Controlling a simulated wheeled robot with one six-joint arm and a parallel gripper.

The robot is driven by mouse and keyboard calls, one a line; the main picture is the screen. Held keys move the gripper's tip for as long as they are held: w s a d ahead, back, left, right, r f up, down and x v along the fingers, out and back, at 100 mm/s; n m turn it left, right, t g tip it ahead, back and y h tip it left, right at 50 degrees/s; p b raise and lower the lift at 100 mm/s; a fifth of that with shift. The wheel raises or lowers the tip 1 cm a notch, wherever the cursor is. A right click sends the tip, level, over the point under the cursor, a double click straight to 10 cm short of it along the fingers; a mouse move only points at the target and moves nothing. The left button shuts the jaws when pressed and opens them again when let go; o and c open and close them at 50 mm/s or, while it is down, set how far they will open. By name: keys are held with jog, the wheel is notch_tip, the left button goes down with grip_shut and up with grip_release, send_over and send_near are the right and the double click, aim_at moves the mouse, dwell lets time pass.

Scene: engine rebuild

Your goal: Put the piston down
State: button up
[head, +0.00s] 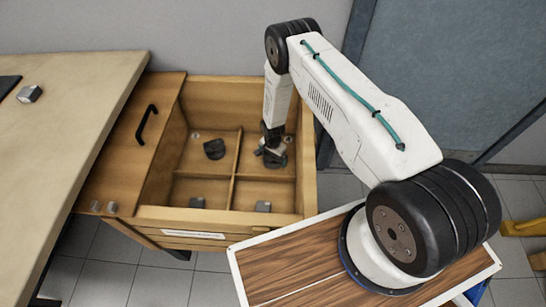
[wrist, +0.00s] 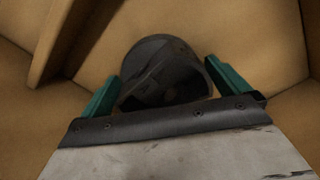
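The wooden drawer (head: 311,180) is split into four compartments. My gripper (head: 271,152) reaches down into its back right compartment. In the wrist view, a dark grey, hollow piston (wrist: 163,68) lies between the green fingers of my gripper (wrist: 164,78). The fingertips meet the piston on both sides, so the gripper appears shut on it. The piston is low, close to the compartment floor; whether it touches the floor is hard to tell. In the head view my gripper mostly hides this piston. Another dark piston (head: 214,149) lies in the back left compartment.
Thin wooden dividers (head: 236,165) and the drawer walls stand close around my gripper. Small grey blocks lie in the front left (head: 197,202) and front right (head: 263,206) compartments. A workbench (head: 60,130) with a small metal part (head: 30,94) stands at the left.

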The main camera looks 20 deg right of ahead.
jog(key=shift+r, duration=0.1)
notch_tip(320, 180, up, 33)
jog(key=w+n, duration=0.2)
jog(key=s+d+r+n, duration=0.1)
jog(key=s+r, duration=0.3)
jog(key=r, duration=0.6)
jog(key=s+d+r+n, duration=0.1)
jog(key=s+r+n, duration=0.15)
jog(key=r, duration=0.75)
jog(key=s+r+n+t, duration=0.1)
jog(key=s+r+n, duration=0.1)
jog(key=s+r, duration=1.15)
jog(key=s+r+n, duration=0.1)
jog(key=s, duration=0.8)
jog(key=s+d+r+n, duration=0.1)
jog(key=s+r+n, duration=0.1)
jog(key=s, duration=0.8)
jog(key=shift+d+r, duration=0.2)
jog(key=shift+d, duration=0.05)
jog(key=shift+c, duration=0.3)
